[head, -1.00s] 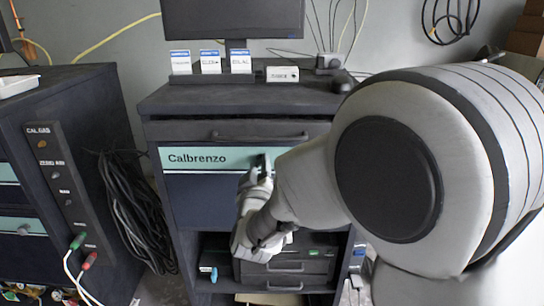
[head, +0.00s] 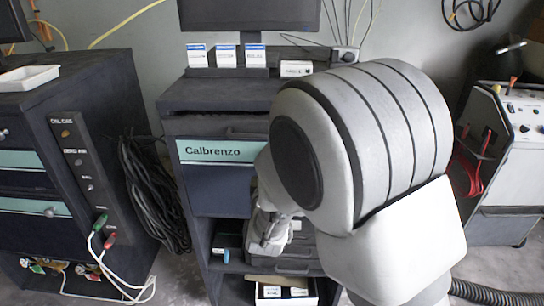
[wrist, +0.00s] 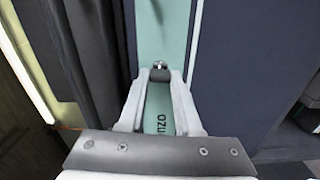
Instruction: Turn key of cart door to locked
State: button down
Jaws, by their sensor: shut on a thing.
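The cart door (head: 220,198) is dark blue with a teal band (head: 215,152) lettered "Calbrenzo". My arm covers the band's right end in the head view, so the key and my fingertips are hidden there. In the wrist view, the band (wrist: 163,30) runs up and down, with the end of its lettering between my fingers. My gripper (wrist: 160,78) is shut on the small dark and silver key (wrist: 160,73) on the band. The key's turn angle is too small to tell.
A monitor (head: 250,15) and label cards stand on the cart top (head: 225,93). A dark cabinet (head: 95,85) with a cabled side panel stands left, with coiled black cables (head: 150,190) in between. A grey machine (head: 515,165) stands right. An open box (head: 285,290) sits low on the cart.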

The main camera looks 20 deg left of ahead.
jog(key=shift+r+n, duration=0.1)
jog(key=shift+n, duration=0.4)
jog(key=c, duration=0.6)
grip_release()
